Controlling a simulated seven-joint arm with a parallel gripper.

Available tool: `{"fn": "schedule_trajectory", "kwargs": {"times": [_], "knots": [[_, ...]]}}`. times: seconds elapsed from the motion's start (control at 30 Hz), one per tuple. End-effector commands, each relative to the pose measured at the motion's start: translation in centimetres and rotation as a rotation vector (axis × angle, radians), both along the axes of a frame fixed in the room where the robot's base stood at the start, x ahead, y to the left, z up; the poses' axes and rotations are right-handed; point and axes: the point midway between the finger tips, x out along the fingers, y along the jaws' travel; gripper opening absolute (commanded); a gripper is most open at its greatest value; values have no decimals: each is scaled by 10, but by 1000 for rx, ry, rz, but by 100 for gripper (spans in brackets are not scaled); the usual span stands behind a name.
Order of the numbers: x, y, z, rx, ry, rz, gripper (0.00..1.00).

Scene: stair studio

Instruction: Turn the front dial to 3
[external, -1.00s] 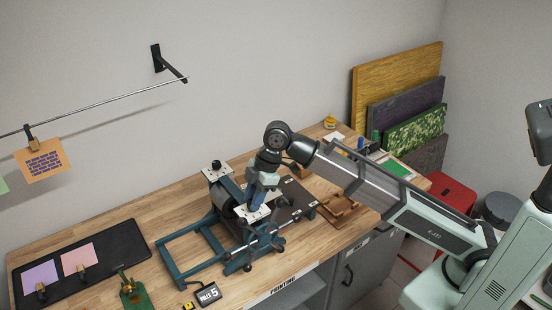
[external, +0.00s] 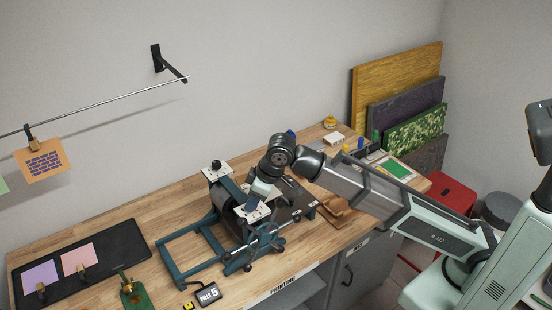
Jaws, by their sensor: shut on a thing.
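The printing press (external: 172,243) with its blue-green frame stands on the wooden bench. Its front white dial plate (external: 264,212) is under my gripper (external: 254,206), which comes down tilted from the upper right. My gripper is shut on the front dial; the fingers hide the dial, and its setting cannot be read from here. The rear dial (external: 216,164) is a black knob on another white plate at the back of the press, clear of my gripper.
A spoked handwheel (external: 264,241) sits just in front of the front dial plate. A sign with a 5 (external: 208,294) stands at the bench's front edge. A black mat (external: 115,244) lies left, a brown wooden piece (external: 340,208) right. The bench between mat and press is clear.

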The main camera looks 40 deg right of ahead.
Motion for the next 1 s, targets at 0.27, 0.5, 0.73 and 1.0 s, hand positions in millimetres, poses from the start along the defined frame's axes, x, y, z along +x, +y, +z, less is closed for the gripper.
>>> {"fn": "schedule_trajectory", "kwargs": {"times": [0.27,0.5,0.73,1.0], "knots": [[-1,2,0,-1,0,-260,1],[-1,4,1,0,1,-488,1],[-1,5,1,-1,1,-693,1],[-1,6,0,0,1,-875,1]]}}
